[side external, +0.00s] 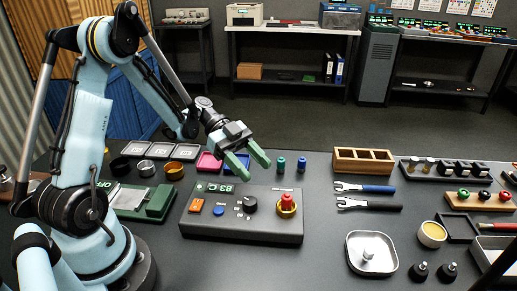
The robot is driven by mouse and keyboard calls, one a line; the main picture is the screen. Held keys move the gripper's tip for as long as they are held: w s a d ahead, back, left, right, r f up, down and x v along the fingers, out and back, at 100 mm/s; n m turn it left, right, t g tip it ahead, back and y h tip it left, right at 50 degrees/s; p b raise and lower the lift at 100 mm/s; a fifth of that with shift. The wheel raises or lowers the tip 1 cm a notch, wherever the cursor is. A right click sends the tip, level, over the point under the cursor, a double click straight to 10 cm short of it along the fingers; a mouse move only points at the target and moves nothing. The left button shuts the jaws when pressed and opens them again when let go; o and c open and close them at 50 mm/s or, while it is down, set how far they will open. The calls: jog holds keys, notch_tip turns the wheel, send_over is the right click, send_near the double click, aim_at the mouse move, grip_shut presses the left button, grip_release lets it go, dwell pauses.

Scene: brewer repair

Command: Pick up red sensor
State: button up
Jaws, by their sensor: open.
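A small red cylinder (287,199), which looks like the red sensor, stands upright in a gold round socket (286,210). The socket is on the right part of a dark grey console (240,230) with a green-lit display (220,188). My gripper (256,171) has green fingers, spread apart with nothing between them. It hangs above the back edge of the console, to the left of and behind the red cylinder, and does not touch it.
To the right lie two wrenches (365,188) (369,206), a wooden box (363,161) and a metal tray (360,242). A wooden block with coloured knobs (478,204) is further right. Bare table lies between console and tray.

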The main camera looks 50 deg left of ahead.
aim_at(286, 196)
jog(key=x, duration=0.4)
jog(key=shift+d, duration=0.15)
jog(key=shift+w+x, duration=0.2)
jog(key=shift+x, duration=1.1)
jog(key=shift+w+x, duration=0.15)
jog(key=shift+x, duration=1.2)
jog(key=shift+r, duration=0.1)
jog(key=shift+c, duration=0.3)
grip_shut()
jog(key=shift+r, duration=0.2)
